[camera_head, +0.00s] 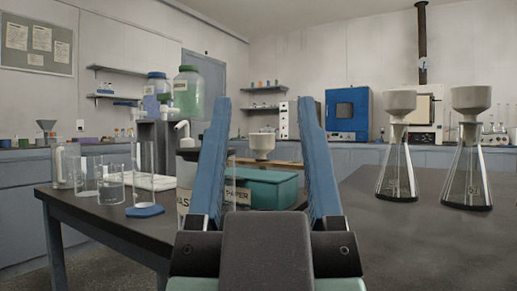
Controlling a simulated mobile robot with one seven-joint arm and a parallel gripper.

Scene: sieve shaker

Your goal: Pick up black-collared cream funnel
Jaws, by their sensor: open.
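Two cream funnels stand upright in conical glass flasks on the dark bench at right: a left one (399,101) and a right one (471,99). A third, smaller-looking cream funnel (262,142) shows farther back, between my fingers, beyond the green box. I cannot clearly tell from this view which one has the black collar. My gripper (266,100) points forward with its two blue fingers wide apart. It is open and holds nothing. The near funnels are to the right of my fingers, well apart from them. The lower part of the far funnel is partly hidden.
A green box (268,187) and a labelled waste container (187,178) stand beyond my fingers. Glass beakers (111,184) and a cylinder on a blue base (145,211) stand at left. Glass flasks (397,174) hold the near funnels. The bench (395,245) in front of them is bare.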

